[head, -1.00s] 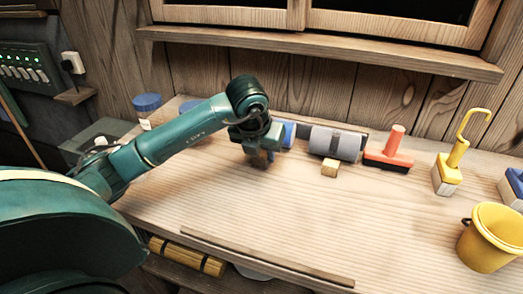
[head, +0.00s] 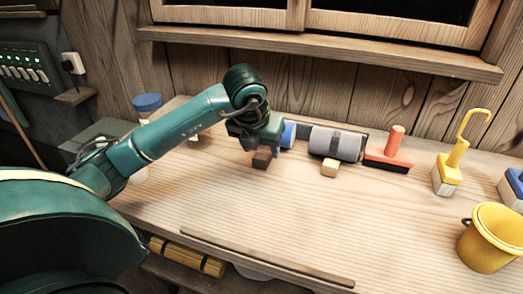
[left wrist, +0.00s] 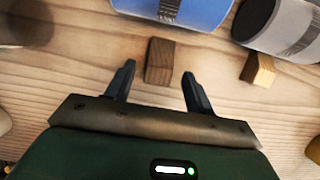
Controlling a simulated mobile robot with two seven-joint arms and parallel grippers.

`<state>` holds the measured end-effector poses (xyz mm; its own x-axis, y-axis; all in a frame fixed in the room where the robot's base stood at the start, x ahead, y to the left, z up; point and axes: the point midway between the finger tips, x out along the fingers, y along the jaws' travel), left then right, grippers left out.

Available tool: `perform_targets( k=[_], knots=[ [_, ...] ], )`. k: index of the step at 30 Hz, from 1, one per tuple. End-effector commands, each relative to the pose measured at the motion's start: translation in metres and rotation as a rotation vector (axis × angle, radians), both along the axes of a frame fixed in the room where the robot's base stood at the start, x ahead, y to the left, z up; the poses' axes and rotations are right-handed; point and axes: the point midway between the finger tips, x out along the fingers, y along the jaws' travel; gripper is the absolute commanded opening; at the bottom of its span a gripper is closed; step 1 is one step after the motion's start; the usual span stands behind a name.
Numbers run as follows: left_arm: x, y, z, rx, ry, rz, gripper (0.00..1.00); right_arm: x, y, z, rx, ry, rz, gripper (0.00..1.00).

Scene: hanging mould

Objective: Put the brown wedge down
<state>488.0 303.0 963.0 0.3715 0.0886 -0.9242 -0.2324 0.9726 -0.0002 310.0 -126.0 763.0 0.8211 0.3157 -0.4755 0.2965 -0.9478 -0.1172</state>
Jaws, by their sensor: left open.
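The brown wedge (head: 262,159) rests on the workbench just under my left gripper (head: 258,146). In the left wrist view the brown wedge (left wrist: 160,60) stands between and slightly beyond the fingertips of my left gripper (left wrist: 157,72). The two fingers are spread apart with a gap on each side of the wedge. The gripper is open and empty. My right gripper does not show.
A blue cylinder (head: 288,134) and a grey cylinder (head: 335,144) lie behind, with a light wooden wedge (head: 329,168) in front. A red-handled tool (head: 390,150), yellow-hooked brush (head: 449,172) and yellow bucket (head: 488,240) stand right. The front-middle bench (head: 300,220) is clear.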

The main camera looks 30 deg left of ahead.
Motion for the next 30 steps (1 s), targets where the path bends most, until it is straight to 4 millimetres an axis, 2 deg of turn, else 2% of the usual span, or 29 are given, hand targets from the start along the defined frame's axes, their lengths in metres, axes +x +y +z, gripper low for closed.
perform_targets(
  k=[1,6,12,18,30],
  knots=[
    [-0.004,-0.001,0.013,0.001,-0.008,-0.001,0.54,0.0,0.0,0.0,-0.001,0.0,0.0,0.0],
    [-0.018,-0.004,0.048,0.001,-0.008,0.001,0.54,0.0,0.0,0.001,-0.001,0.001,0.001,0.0],
    [-0.03,-0.007,0.078,0.0,-0.004,0.001,0.54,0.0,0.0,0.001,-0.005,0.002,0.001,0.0],
    [-0.036,-0.008,0.089,0.0,-0.001,0.001,0.54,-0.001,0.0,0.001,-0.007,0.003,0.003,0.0],
    [-0.036,-0.008,0.09,0.001,-0.001,0.001,0.54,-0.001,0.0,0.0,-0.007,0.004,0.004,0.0]
  ],
)
